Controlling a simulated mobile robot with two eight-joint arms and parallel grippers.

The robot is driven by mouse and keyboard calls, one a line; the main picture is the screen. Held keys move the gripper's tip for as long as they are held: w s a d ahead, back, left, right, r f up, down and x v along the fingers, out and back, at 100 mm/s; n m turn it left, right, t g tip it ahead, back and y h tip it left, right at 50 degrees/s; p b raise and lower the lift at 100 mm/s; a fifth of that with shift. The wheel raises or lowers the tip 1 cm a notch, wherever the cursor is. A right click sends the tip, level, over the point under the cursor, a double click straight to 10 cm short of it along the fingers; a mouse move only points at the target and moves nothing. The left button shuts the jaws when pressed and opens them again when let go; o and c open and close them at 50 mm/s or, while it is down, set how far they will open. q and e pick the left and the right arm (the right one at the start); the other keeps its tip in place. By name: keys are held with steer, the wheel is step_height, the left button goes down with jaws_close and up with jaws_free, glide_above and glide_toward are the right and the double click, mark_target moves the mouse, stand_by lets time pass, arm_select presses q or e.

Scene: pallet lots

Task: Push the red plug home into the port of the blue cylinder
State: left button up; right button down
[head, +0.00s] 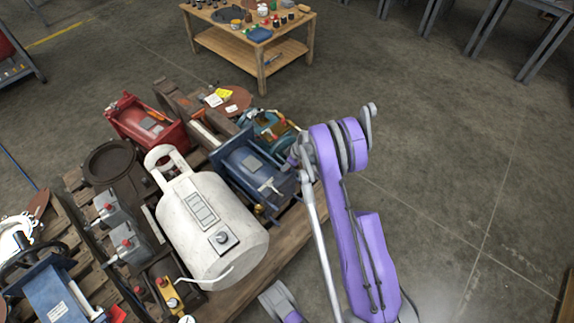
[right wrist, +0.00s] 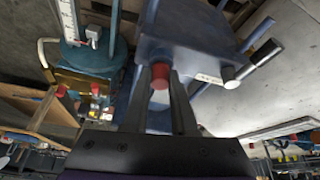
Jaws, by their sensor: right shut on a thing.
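The blue cylinder (head: 240,160) lies on the pallet, with a blocky blue body and a pale fitting on top. In the right wrist view its blue body (right wrist: 190,35) fills the top middle. The red plug (right wrist: 160,72) sits between the fingertips of my right gripper (right wrist: 161,78), which is shut on it. The plug is right against or just in front of the blue body; I cannot tell how deep it sits, and the port is hidden. In the head view my right gripper (head: 297,158) is at the cylinder's right end, mostly hidden by my purple arm. My left gripper is not visible.
A white tank (head: 208,228) stands beside the blue cylinder. A wooden table (head: 235,45) with small parts stands behind.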

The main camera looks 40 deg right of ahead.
steer(key=shift+s+a+f, duration=0.2)
steer(key=shift+a+f, duration=0.05)
steer(key=shift+f, duration=0.4)
steer(key=c, duration=0.6)
jaws_free()
steer(key=shift+c, duration=0.2)
steer(key=p+v, duration=0.3)
steer(key=v, duration=0.9)
steer(key=shift+w, duration=0.45)
steer(key=shift+d+r, duration=0.1)
steer(key=shift+d, duration=0.05)
